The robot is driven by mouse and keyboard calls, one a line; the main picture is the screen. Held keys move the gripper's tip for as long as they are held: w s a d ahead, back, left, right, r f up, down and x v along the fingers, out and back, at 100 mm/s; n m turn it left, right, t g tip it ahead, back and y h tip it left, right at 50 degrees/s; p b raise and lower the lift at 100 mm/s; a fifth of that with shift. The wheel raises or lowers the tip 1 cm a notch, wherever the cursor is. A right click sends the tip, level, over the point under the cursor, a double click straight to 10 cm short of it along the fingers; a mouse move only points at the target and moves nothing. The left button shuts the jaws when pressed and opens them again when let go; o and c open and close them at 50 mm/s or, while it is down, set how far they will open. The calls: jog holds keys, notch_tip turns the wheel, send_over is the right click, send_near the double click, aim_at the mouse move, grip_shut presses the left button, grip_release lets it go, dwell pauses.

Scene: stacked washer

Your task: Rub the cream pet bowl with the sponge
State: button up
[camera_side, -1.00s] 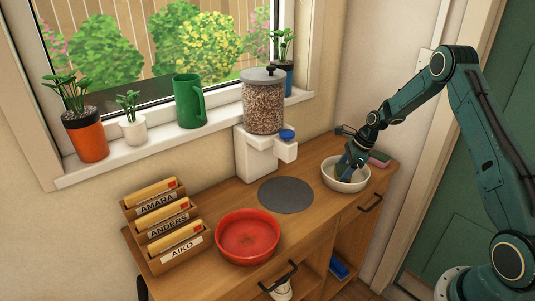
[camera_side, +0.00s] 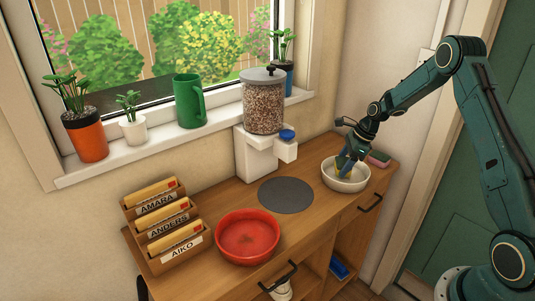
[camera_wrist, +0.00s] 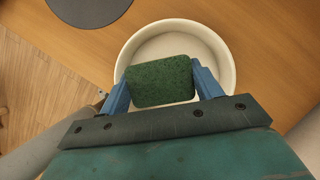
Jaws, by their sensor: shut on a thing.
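My gripper (camera_side: 346,165) reaches down into the bowl's opening. In the wrist view its two blue fingers (camera_wrist: 160,84) are shut on the sponge (camera_wrist: 160,78), whose dark green face shows. Whether the sponge touches the bowl's inner surface I cannot tell.
A red bowl (camera_side: 248,237) and a letter rack (camera_side: 163,228) stand farther left.

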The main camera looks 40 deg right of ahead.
aim_at(338, 162)
jog(key=shift+r, duration=2.45)
jog(key=shift+f, duration=0.15)
jog(key=shift+f, duration=3.15)
jog(key=shift+d+f, duration=0.7)
jog(key=shift+d, duration=0.05)
jog(key=shift+s+d, duration=0.15)
jog(key=shift+d, duration=0.95)
jog(key=shift+a, duration=1.5)
jog(key=shift+a+r, duration=0.2)
jog(key=shift+r, duration=0.35)
jog(key=shift+a+r, duration=0.15)
jog(key=shift+r, duration=3.3)
